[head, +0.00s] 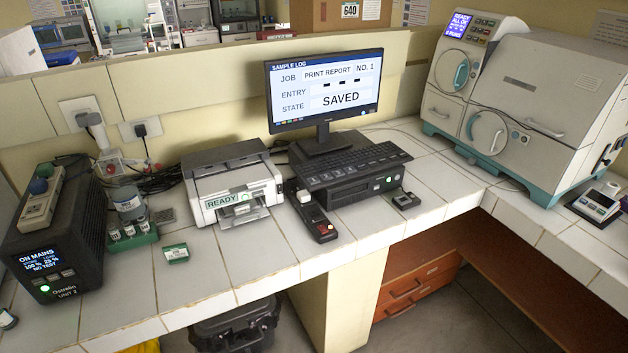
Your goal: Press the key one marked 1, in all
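A black keyboard (352,166) lies on top of a flat black unit (372,187) on the white tiled counter, in front of a monitor. Its keys are small, and I cannot read which one is marked 1. Neither of my grippers is in the head view.
A white printer (232,184) reading READY stands left of the keyboard. A black device with coloured parts (316,217) lies between them. A black power unit (50,250) stands far left, and a large white machine (530,100) at right. Counter tiles in front are partly clear.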

